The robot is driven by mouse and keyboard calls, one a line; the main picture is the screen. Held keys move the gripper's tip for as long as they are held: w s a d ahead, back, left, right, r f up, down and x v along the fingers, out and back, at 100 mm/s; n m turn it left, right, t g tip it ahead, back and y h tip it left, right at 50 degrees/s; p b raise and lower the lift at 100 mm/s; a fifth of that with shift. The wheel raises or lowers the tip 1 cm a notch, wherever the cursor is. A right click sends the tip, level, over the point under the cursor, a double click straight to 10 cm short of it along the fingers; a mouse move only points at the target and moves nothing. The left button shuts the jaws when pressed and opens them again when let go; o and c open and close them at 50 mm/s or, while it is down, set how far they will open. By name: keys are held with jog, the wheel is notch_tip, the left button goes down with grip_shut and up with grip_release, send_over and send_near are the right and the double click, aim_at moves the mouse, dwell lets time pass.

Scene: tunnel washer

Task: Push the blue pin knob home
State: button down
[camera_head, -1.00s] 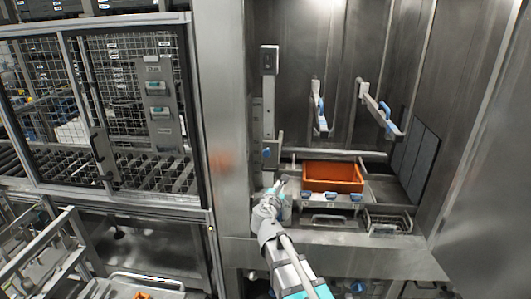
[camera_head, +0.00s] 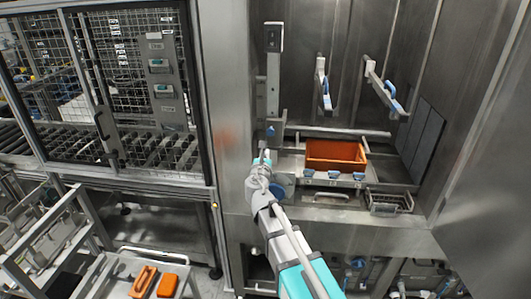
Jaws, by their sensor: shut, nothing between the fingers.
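A small blue knob (camera_head: 270,130) sits low on a grey vertical rail at the left of the steel bay. It looks like the pin knob, but how far it stands out cannot be told. My gripper (camera_head: 263,148) is shut and empty, its tips pointing up just below and slightly left of this knob in the picture. Contact between them cannot be made out. A round blue part (camera_head: 283,187) shows right beside my wrist; what it belongs to is unclear.
An orange bin (camera_head: 336,156) stands on a shelf right of my gripper, with several blue catches (camera_head: 333,174) along its front. A wire basket (camera_head: 390,201) sits at the right. Two blue-handled arms (camera_head: 325,90) hang above. A mesh door (camera_head: 125,90) stands at the left.

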jog(key=w, duration=1.2)
jog(key=shift+w+d, duration=0.25)
jog(key=shift+w, duration=0.1)
jog(key=shift+w, duration=1.25)
jog(key=shift+r, duration=0.15)
jog(key=shift+s, duration=0.55)
send_near(270, 133)
jog(key=s, duration=0.4)
jog(key=shift+a+r, duration=0.1)
jog(key=shift+r, duration=0.05)
